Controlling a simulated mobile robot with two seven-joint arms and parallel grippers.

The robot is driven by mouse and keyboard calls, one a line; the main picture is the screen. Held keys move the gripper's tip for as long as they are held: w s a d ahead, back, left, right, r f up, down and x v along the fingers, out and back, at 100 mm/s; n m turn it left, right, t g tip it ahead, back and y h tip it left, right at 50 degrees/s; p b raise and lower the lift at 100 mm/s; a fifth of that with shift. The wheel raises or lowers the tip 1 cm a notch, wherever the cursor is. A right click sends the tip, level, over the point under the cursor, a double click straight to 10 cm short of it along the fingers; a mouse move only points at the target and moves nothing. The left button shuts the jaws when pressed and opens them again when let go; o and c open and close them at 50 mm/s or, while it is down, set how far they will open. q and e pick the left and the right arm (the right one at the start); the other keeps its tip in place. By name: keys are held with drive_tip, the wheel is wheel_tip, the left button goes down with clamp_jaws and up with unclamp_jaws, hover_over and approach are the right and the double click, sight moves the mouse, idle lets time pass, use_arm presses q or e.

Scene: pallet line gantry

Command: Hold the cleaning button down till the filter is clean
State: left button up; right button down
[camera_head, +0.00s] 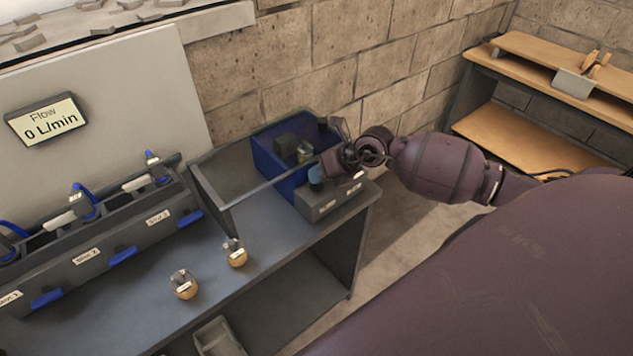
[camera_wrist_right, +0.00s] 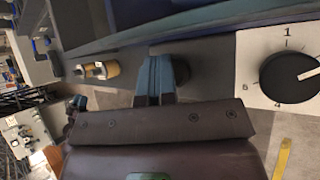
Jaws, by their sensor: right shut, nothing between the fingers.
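My right gripper (camera_head: 316,179) is shut and empty, with its fingertips down at the top of a grey control box (camera_head: 325,204) at the bench's right end. In the right wrist view its blue-grey fingers (camera_wrist_right: 155,80) are together. A dark round button-like part (camera_wrist_right: 181,72) shows just beside the fingertips, partly hidden by them. I cannot tell whether it is pressed down. The box also carries a black dial (camera_wrist_right: 288,75) on a white numbered plate. I cannot make out which thing is the filter or how clean it is. My left gripper is not in view.
A blue crate (camera_head: 270,158) holding grey parts stands behind the control box. A display (camera_head: 46,120) reads "Flow 0 L/min". A slotted rack (camera_head: 110,232) runs along the left. Two small tagged fittings (camera_head: 184,284) (camera_head: 235,252) stand on the bench. Shelves (camera_head: 540,60) stand far right.

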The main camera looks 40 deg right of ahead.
drive_tip(key=shift+f, duration=0.1)
idle(2.4)
idle(0.8)
idle(0.4)
drive_tip(key=shift+r+p, duration=0.95)
drive_tip(key=shift+r, duration=0.1)
